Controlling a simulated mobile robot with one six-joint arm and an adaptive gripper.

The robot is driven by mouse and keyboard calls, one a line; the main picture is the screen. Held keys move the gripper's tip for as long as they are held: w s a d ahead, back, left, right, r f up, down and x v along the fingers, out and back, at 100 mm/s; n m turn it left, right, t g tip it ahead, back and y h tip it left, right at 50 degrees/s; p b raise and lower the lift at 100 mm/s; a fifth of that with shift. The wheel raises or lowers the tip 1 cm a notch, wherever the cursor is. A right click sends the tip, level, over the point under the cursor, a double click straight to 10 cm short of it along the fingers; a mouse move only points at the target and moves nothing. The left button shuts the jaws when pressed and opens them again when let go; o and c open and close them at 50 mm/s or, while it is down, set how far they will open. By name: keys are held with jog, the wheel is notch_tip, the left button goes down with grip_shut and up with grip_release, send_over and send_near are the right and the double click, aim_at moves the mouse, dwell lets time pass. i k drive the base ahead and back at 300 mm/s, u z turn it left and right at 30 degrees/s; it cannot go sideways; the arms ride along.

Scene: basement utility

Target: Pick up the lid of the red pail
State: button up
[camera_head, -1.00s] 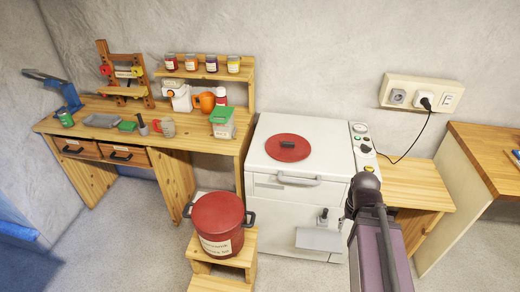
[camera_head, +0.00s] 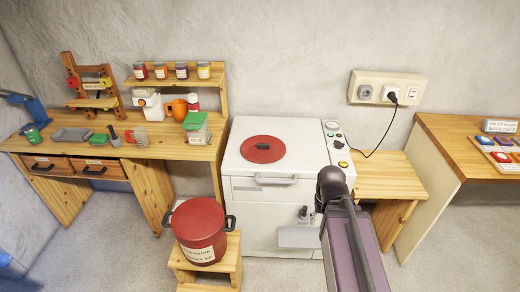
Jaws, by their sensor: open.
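The red pail (camera_head: 199,243) with dark side handles and a pale label stands upright on a small wooden step stool. Its round top looks plain red, and I cannot tell whether that is its inside or a cover. A round red lid (camera_head: 277,152) with a dark grip (camera_head: 262,147) lies flat on top of the white appliance, apart from the pail. My arm, with a dark joint and a purple link, rises in front of the appliance's right side. My gripper is not visible.
The white appliance (camera_head: 250,211) has a front handle and a control panel. The step stool (camera_head: 223,262) stands in front of it at left. A wooden workbench (camera_head: 185,150) with jars and tools is at left. A low wooden table (camera_head: 387,178) and a higher table (camera_head: 455,135) are at right.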

aim_at(261, 148)
jog(key=z, duration=0.3)
jog(key=i, duration=1)
jog(key=u, duration=0.35)
